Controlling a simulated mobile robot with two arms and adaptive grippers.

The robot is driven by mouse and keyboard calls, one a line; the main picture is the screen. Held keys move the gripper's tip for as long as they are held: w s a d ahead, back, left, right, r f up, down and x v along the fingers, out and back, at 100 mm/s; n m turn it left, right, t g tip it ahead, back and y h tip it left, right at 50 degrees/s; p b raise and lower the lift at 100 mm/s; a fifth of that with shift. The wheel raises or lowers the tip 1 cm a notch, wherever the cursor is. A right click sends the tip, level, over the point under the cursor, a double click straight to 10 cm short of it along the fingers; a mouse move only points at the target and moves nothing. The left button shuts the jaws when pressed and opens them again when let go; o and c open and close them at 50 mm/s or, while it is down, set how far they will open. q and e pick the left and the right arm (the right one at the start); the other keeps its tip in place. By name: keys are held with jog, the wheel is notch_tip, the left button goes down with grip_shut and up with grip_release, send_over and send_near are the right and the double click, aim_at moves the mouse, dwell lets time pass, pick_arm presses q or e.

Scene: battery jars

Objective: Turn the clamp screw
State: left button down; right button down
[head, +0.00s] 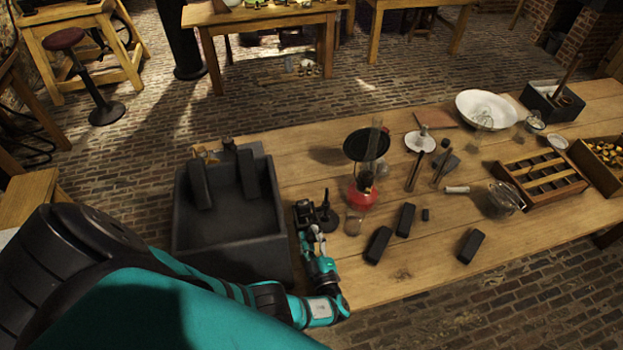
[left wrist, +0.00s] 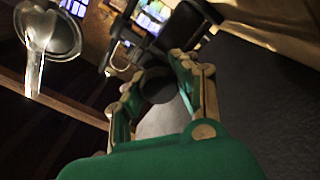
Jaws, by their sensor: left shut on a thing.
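A small dark clamp stand (head: 306,212) is on the table beside the grey trough's right wall. My left gripper (head: 312,236) reaches it from the front. In the left wrist view, the two fingers of my left gripper (left wrist: 160,75) are shut on a dark round knob, which I take for the clamp screw (left wrist: 158,90). The dark clamp body (left wrist: 182,22) is just beyond the fingers. How far the screw is turned cannot be seen. My right gripper is in neither view.
The large grey trough (head: 272,185) stands left of the clamp. A red-based lamp (head: 362,192) and several dark blocks, one here (head: 378,245), are to the right. A wooden rack (head: 535,197) is further right. The table front near the blocks has bare wood.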

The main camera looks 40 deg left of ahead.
pick_arm(q)
jog(key=shift+f, duration=0.1)
jog(key=c, duration=0.9)
grip_release()
jog(key=v, duration=1.2)
jog(key=shift+s, duration=0.1)
jog(key=shift+d, duration=0.1)
